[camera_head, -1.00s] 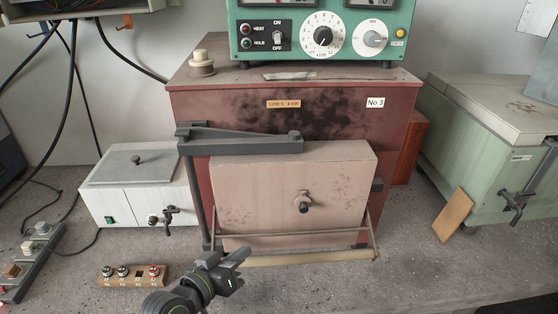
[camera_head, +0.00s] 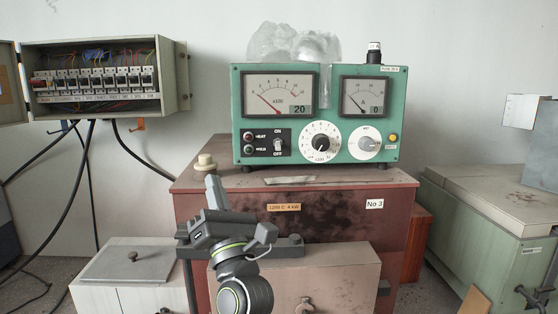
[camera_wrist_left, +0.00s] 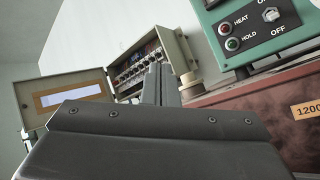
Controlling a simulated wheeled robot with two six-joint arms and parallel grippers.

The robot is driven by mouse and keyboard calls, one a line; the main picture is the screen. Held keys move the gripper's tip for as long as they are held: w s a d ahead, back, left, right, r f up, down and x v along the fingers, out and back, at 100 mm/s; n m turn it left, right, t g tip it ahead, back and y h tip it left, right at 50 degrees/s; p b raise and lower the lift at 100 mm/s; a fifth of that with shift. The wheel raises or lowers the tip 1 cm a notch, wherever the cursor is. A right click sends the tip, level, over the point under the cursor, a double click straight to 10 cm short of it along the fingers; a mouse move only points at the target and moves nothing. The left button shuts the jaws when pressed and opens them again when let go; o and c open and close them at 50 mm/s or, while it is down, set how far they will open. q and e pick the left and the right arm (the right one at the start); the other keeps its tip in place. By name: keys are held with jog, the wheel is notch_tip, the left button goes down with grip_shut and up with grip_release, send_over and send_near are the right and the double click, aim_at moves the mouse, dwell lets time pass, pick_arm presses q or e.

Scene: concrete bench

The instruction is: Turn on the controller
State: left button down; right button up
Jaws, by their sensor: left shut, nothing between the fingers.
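The green controller (camera_head: 350,115) stands on top of the dark red furnace (camera_head: 330,205). Its ON/OFF toggle switch (camera_head: 278,145) is at the lower left of its face, beside the HEAT and HOLD lamps. The switch also shows at the upper right in the left wrist view (camera_wrist_left: 271,14). I cannot tell surely which way the lever points. The left meter carries the number 20 and the right meter 0. My left gripper (camera_head: 212,190) is shut and empty, raised in front of the furnace, below and left of the switch, not touching it. My right gripper is out of view.
An open breaker box (camera_head: 105,110) hangs on the wall at left, with black cables below. A pale knob (camera_head: 205,162) stands on the furnace top left of the controller. A white box (camera_head: 130,265) sits left, a green cabinet (camera_head: 480,235) right.

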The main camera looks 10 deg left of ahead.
pick_arm(q)
jog(key=w+d+r+n+g+h, duration=0.1)
jog(key=w+d+n+g+h, duration=0.1)
jog(key=w+d+h, duration=0.4)
jog(key=d+h, duration=0.4)
jog(key=shift+w+d+r, duration=0.25)
jog(key=shift+d+r, duration=0.1)
jog(key=shift+a, duration=0.1)
